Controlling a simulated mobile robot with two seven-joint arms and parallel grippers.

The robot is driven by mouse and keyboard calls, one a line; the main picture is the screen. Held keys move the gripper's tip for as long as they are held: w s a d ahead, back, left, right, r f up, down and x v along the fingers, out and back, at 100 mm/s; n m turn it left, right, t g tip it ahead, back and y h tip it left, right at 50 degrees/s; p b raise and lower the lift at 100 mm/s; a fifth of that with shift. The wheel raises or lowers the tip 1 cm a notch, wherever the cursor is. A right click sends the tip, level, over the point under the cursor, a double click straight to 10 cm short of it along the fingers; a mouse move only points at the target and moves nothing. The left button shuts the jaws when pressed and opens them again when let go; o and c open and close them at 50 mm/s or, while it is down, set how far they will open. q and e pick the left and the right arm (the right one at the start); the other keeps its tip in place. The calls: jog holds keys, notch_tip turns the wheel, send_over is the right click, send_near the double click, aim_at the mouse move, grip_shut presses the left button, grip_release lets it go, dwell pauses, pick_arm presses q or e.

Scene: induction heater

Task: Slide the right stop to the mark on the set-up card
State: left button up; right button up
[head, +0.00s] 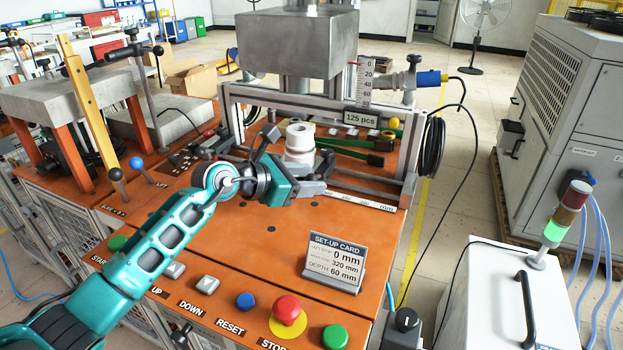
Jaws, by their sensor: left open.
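The set-up card (335,262) stands on the front right of the orange bench top. It reads 0 mm, 320 mm for what looks like the right stop, and depth 60 mm. A pale scale marked in mm (362,200) runs along the rail in front of the press frame. My left gripper (297,155) is open beside the rail, left of the scale. A dark grey block (314,186), perhaps a stop, sits close to its fingers; I cannot tell whether they touch. The gripper hides part of the rail and the left end of the scale. My right gripper is not in view.
White rings (299,138) are stacked just behind the gripper. Green bars with black ends (372,158) lie behind the rail. A heavy grey block (297,42) hangs above. Buttons, including a red stop button (287,308), line the front edge. The bench around the card is clear.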

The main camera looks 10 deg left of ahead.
pick_arm(q)
jog(key=shift+x, duration=0.85)
jog(key=shift+d+f, duration=0.1)
jog(key=shift+f, duration=0.05)
grip_shut()
jog(key=shift+s, duration=0.1)
